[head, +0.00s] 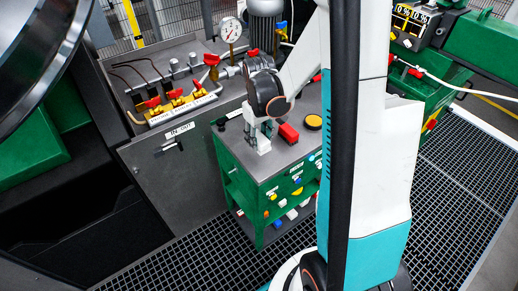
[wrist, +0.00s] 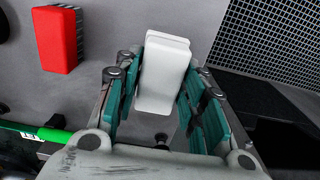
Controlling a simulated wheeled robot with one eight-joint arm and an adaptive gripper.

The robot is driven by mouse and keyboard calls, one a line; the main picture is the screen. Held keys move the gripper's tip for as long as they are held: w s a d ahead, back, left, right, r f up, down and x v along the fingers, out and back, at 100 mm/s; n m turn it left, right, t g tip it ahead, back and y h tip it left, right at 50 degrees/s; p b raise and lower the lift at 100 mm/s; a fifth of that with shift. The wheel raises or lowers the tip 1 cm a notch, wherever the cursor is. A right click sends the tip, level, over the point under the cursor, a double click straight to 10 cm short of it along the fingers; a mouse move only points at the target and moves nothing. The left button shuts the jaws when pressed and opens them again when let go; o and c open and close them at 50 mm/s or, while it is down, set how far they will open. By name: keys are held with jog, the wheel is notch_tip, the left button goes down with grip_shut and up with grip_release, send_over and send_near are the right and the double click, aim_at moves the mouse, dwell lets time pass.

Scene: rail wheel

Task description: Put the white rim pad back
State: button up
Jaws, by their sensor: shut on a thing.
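The white rim pad (wrist: 165,72) is a white block between the teal-lined fingers of my gripper (wrist: 160,88) in the wrist view. The fingers are shut on its two sides, and its outer end sticks out past them. In the head view my gripper (head: 259,136) points down at the grey top of the green cart (head: 268,165), near its left part. I cannot tell there whether the pad touches the top.
A red block (head: 288,132) lies on the cart top just right of my gripper; it also shows in the wrist view (wrist: 57,40). A yellow-topped round button (head: 313,122) is farther right. A grey bench with red-handled brass valves (head: 176,98) and a gauge (head: 230,29) stands behind left.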

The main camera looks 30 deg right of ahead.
aim_at(259, 147)
notch_tip(259, 147, down, 4)
jog(key=shift+f+b, duration=0.15)
jog(key=shift+b, duration=0.7)
jog(key=o, duration=0.5)
jog(key=shift+f, duration=0.15)
jog(key=o, duration=0.4)
notch_tip(259, 147, up, 12)
jog(key=p, duration=0.4)
jog(key=shift+r+p, duration=0.25)
jog(key=shift+p, duration=0.05)
